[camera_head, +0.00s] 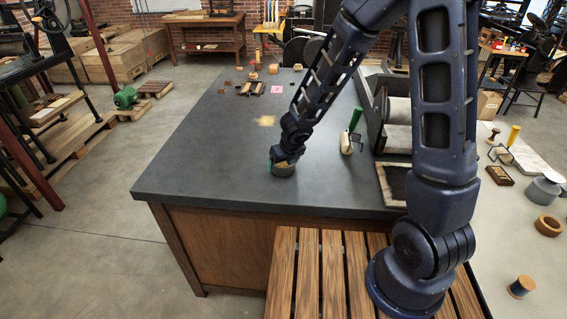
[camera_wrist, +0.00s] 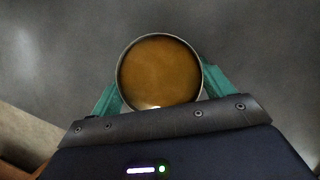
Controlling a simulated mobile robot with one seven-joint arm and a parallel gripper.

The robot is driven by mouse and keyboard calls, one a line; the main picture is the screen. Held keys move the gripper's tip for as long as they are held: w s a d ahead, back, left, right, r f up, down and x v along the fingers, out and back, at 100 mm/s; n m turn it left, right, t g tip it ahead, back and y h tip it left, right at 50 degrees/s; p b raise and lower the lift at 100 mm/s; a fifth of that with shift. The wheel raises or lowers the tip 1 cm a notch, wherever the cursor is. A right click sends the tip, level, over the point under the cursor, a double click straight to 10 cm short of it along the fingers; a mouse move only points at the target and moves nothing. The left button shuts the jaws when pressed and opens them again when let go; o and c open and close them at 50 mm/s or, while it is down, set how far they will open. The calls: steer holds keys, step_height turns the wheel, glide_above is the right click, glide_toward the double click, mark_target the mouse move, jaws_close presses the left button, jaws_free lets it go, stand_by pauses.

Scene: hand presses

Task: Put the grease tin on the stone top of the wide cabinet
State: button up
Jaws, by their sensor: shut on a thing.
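The grease tin is a round grey tin with amber-brown grease in its open top; it shows in the wrist view (camera_wrist: 158,70) and, partly covered, in the head view (camera_head: 285,170). My gripper (camera_head: 281,163) has its green fingers on both sides of the tin and is shut on it. The tin is upright, over the near part of the dark stone top (camera_head: 225,160) of the wide wooden cabinet (camera_head: 225,245). It looks at or very near the surface; I cannot tell whether it touches.
A green-handled roller (camera_head: 352,130) lies right of the tin, beside a press (camera_head: 395,120). The stone top's left side is clear.

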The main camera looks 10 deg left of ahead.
steer(key=o, duration=1.2)
steer(key=shift+f, duration=0.1)
steer(key=shift+c, duration=0.2)
steer(key=shift+v, duration=0.9)
steer(key=v, duration=1)
steer(key=shift+s+d+r, duration=0.1)
steer(key=shift+r, duration=0.1)
steer(key=shift+d, duration=0.1)
